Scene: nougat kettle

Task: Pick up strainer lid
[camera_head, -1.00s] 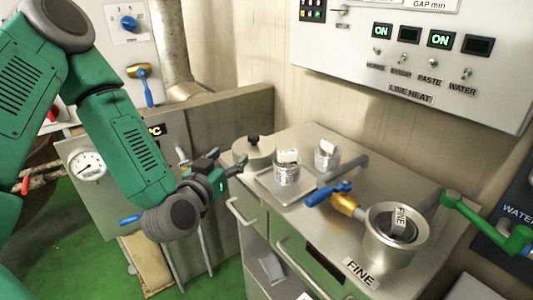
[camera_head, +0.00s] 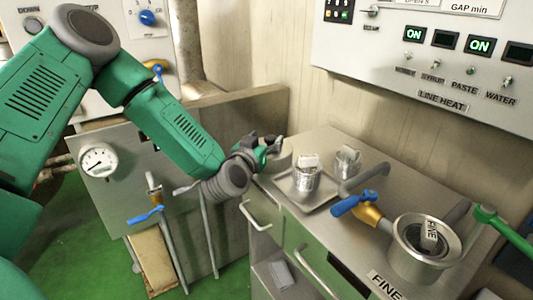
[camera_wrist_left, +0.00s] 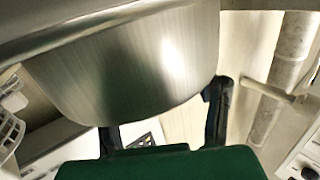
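A round, short metal piece (camera_head: 281,158) on the left end of the steel counter looks like the strainer lid; my left gripper partly covers it in the head view, and its black knob cannot be told apart from the fingers. My left gripper (camera_head: 274,146) is at its top. In the left wrist view a large curved brushed-metal wall (camera_wrist_left: 130,70) fills the upper middle. The two black fingers of my left gripper (camera_wrist_left: 163,125) stand well apart below and beside it, with no clear grip on anything. My right gripper is not in view.
A metal tray (camera_head: 322,207) with a labelled metal cup (camera_head: 307,178) lies just right of the gripper. Another cup (camera_head: 347,162) stands behind. A blue-handled valve (camera_head: 362,203) and a round funnel (camera_head: 418,262) are further right. A metal partition (camera_head: 245,110) rises behind the arm.

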